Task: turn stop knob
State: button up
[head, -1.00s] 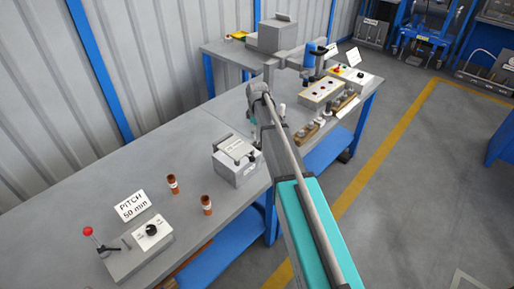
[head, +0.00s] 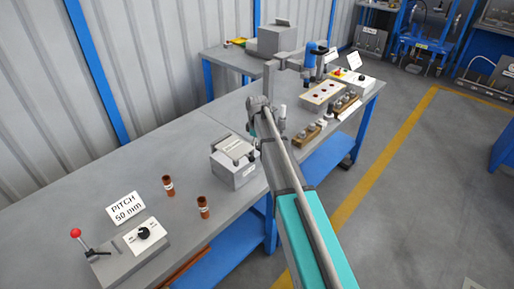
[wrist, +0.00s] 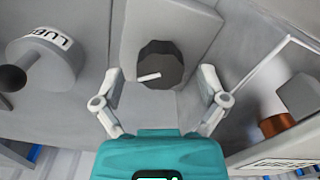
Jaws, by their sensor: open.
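A dark, many-sided round knob (wrist: 158,66) with a white pointer bar shows at the upper middle of the wrist view, on a grey plate (wrist: 133,25). The pointer lies nearly level. My gripper (wrist: 160,76) is open and empty, with one finger on each side of the knob, apart from it in the picture. In the head view my arm hides most of the gripper and this knob. Another black knob (head: 144,233) sits on a grey box with a red-balled lever at the front left. I cannot read a stop label on either.
A cylinder labelled LUBE (wrist: 48,55) stands left of the gripper in the wrist view, and a copper-coloured piece (wrist: 277,125) lies right. On the bench are a grey block (head: 235,165), two brown cylinders and a blue drill stand (head: 309,62).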

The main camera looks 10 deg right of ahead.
jog(key=shift+f, duration=0.1)
dwell(0.3)
jog(key=c, duration=1.1)
jog(key=shift+c, duration=0.2)
jog(key=shift+m, duration=0.5)
jog(key=m, duration=0.2)
jog(key=shift+m, duration=0.3)
jog(key=m, duration=0.4)
jog(key=shift+m, duration=0.3)
jog(key=m, duration=0.8)
jog(key=shift+m, duration=0.3)
